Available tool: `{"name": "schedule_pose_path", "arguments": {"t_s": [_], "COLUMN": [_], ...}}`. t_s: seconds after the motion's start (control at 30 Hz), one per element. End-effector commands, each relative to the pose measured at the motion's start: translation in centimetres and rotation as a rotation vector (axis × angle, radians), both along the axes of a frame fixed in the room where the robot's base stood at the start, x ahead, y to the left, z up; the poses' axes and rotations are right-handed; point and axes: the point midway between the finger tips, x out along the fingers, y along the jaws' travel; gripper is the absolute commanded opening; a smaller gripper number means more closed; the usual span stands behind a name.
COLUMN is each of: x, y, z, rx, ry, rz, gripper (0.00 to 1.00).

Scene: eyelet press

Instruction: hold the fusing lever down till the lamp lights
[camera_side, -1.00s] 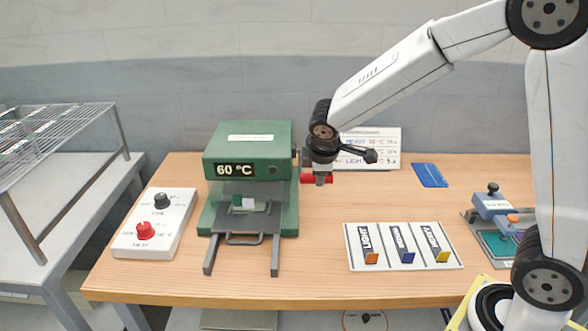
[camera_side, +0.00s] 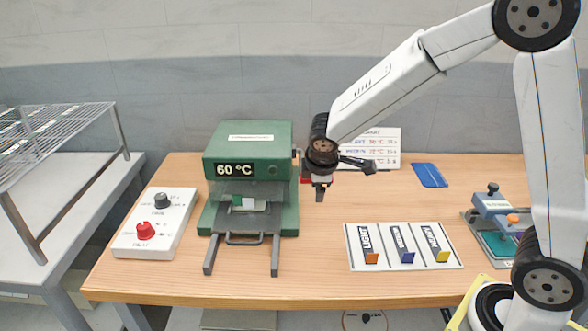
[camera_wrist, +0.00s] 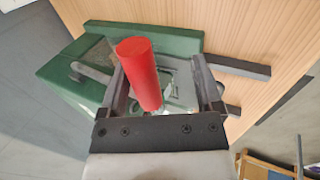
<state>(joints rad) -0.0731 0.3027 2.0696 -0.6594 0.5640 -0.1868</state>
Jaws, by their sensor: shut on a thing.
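The green press (camera_side: 247,140) stands on the table left of my gripper (camera_side: 319,192) in the side view, its display reading 60 °C. The red handle of the lever (camera_wrist: 141,75) lies between my two fingers (camera_wrist: 160,80) in the wrist view. My gripper is shut on this handle at the press's right side. In the side view only a little red (camera_side: 305,178) shows behind my gripper. A small round spot, perhaps the lamp (camera_side: 272,170), sits on the press front beside the display and looks dark. A pale piece (camera_side: 247,204) is inside the press opening.
A white control box (camera_side: 155,225) with a black and a red knob stands left of the press. A card holder (camera_side: 403,262) with several cards lies front right. A blue card (camera_side: 429,175) and a small tool (camera_side: 495,212) are further right. A wire rack (camera_side: 45,140) stands left.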

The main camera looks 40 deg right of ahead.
Motion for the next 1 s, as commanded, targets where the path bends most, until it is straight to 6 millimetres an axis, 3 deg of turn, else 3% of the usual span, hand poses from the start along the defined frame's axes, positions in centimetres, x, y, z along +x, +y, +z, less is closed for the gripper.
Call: {"name": "schedule_pose_path", "arguments": {"t_s": [0.57, 1.0], "x": [-0.2, -1.2], "y": [-0.1, 1.1], "z": [0.2, 3.6], "rx": [-0.002, -0.002], "ry": [0.003, -0.002], "rz": [-0.004, -0.001], "gripper": [0.72, 0.72]}}
